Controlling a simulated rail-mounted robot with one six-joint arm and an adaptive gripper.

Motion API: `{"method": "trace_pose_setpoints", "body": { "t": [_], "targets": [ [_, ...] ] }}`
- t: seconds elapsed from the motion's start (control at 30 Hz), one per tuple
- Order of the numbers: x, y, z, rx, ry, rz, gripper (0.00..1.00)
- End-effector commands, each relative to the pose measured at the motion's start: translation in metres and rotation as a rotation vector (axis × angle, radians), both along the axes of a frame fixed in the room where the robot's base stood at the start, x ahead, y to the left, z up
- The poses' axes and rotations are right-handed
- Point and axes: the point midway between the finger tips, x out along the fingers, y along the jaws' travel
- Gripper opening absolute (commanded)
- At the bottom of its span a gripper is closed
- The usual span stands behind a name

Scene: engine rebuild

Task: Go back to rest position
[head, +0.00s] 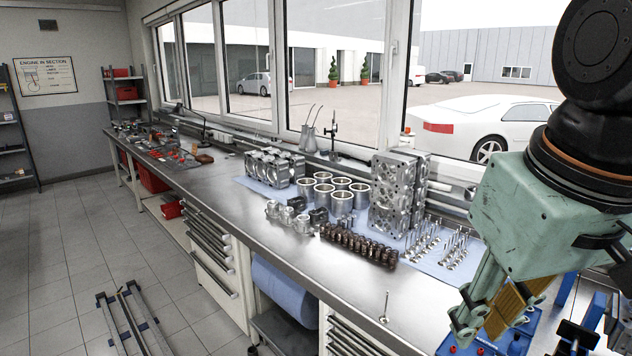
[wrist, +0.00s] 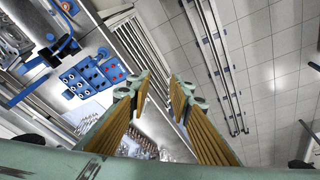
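My gripper (head: 478,322) is at the right of the head view, pointing down over the front right part of the bench. Its green body and tan finger pads show there. In the wrist view the two fingers of my gripper (wrist: 160,88) stand apart with a clear gap and nothing between them. A single valve (head: 384,308) stands upright on the bare bench top, left of my gripper and apart from it. A blue block with red and pale spots (wrist: 93,75) lies left of the fingers in the wrist view. My gripper partly hides the blue fixture (head: 510,343) in the head view.
The steel bench (head: 290,245) carries an engine block (head: 273,168), cylinder liners (head: 342,203), a cylinder head (head: 398,195), springs (head: 358,245) and several valves (head: 455,250). Windows line the back. A rail (head: 133,318) runs along the floor. The bench's front strip is mostly clear.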

Motion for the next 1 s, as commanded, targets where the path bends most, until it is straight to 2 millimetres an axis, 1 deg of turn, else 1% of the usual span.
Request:
{"method": "trace_pose_setpoints", "body": {
  "t": [0.03, 0.3, 0.5, 0.7, 0.97, 1.0],
  "targets": [
    [-0.009, 0.0, -0.002, 0.004, -0.006, -0.012, 0.2],
    [-0.047, 0.0, -0.011, 0.025, -0.031, -0.078, 0.2],
    [-0.067, 0.0, -0.017, 0.037, -0.045, -0.113, 0.2],
    [-0.075, 0.0, -0.02, 0.042, -0.048, -0.127, 0.2],
    [-0.075, 0.0, -0.02, 0.043, -0.049, -0.128, 0.2],
    [-0.075, 0.0, -0.02, 0.042, -0.049, -0.127, 0.17]
  ]
}}
